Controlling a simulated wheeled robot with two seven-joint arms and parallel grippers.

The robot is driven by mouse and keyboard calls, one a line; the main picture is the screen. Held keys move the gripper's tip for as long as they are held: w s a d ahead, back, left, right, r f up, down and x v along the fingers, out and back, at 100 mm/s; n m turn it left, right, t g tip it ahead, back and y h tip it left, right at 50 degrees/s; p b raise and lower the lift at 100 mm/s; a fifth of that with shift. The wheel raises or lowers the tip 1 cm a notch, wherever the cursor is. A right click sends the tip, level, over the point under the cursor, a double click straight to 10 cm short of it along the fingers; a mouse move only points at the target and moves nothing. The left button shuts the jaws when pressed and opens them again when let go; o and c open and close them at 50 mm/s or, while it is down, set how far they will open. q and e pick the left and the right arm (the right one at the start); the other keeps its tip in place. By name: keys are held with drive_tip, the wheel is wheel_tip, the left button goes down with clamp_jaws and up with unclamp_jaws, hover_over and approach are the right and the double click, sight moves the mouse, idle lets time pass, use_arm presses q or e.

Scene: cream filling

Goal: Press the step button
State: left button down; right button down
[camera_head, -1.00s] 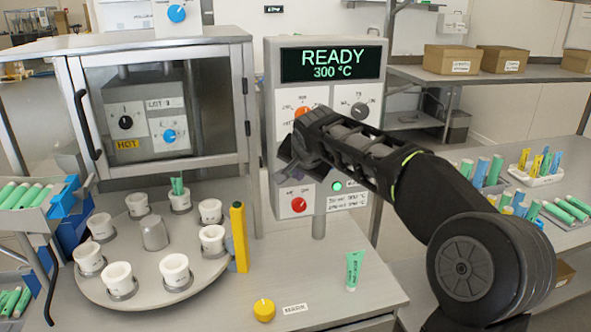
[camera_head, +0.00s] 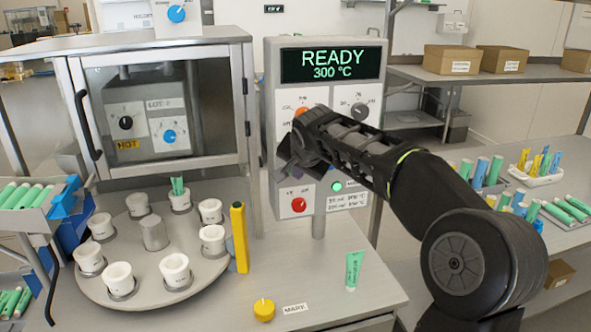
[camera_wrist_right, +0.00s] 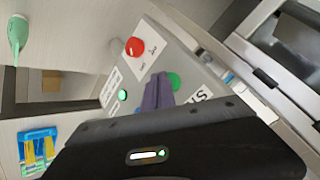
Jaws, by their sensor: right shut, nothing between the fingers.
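The control panel (camera_head: 268,100) stands behind the table, its display reading READY 300 °C. In the right wrist view a green button (camera_wrist_right: 174,79) sits beside a label of which "ST" (camera_wrist_right: 203,93) shows. My right gripper (camera_head: 288,160) is in front of the panel's middle, hiding that button in the head view. In the wrist view its fingers (camera_wrist_right: 158,90) are shut, empty, and at the edge of the green button, partly covering it. I cannot tell whether they touch it. My left gripper is not in view.
A red knob (camera_head: 299,205) and a small lit green lamp (camera_head: 337,186) are on the panel's lower part. A turntable (camera_head: 140,289) with several white cups stands at left. A green tube (camera_head: 354,270) and yellow knob (camera_head: 264,310) are on the table.

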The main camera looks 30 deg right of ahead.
drive_tip(key=shift+w, duration=0.25)
idle(0.5)
drive_tip(key=shift+s+a+b, duration=0.25)
drive_tip(key=shift+s+b, duration=0.55)
drive_tip(key=shift+s, duration=0.15)
drive_tip(key=s+b, duration=0.1)
drive_tip(key=s+a+b, duration=0.1)
drive_tip(key=s, duration=0.1)
drive_tip(key=s+b, duration=0.1)
drive_tip(key=shift+s+a+b, duration=0.3)
drive_tip(key=shift+s+a, duration=0.05)
